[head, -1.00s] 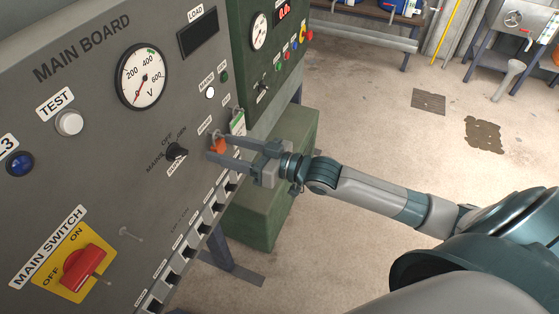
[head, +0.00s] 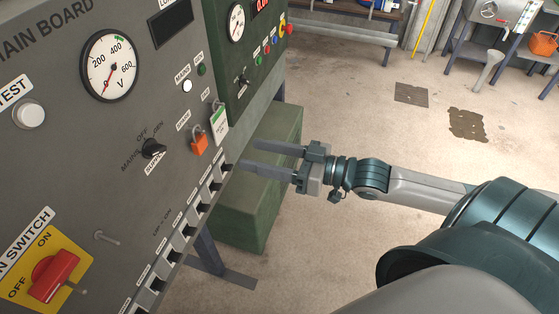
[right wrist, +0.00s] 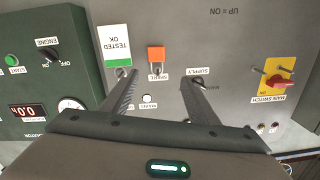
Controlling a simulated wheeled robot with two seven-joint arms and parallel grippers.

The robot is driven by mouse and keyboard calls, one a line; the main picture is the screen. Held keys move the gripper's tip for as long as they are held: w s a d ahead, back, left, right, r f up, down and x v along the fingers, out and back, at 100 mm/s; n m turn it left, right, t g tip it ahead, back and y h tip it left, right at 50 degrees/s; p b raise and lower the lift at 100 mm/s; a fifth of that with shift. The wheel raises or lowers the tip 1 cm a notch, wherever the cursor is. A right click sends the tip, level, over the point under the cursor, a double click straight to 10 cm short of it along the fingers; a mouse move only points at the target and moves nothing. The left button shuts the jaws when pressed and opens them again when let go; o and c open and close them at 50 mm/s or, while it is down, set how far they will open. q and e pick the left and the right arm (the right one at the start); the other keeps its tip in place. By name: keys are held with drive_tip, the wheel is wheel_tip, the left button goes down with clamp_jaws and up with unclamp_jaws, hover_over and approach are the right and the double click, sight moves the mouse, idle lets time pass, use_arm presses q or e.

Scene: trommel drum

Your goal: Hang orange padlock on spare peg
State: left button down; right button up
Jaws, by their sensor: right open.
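The orange padlock (head: 199,142) hangs by its shackle on a peg on the grey main board, beside a small label (head: 183,121) that appears to read SPARE. In the right wrist view, the padlock (right wrist: 156,54) shows upside down, beyond and between my finger tips. My right gripper (head: 249,154) is open and empty, apart from the padlock and to its right in the head view. Its two fingers (right wrist: 161,80) also show spread in the right wrist view. My left gripper is in neither view.
A green-and-white TESTED OK tag (head: 219,122) hangs close to the padlock. The red main switch (head: 53,276) has a bare peg (head: 106,237) near it. A green cabinet (head: 236,60) adjoins the board. A green box (head: 262,190) stands below; the floor right of it is open.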

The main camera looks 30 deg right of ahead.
drive_tip(key=shift+b+v, duration=0.4)
drive_tip(key=shift+v, duration=1.7)
drive_tip(key=shift+s+r, duration=0.1)
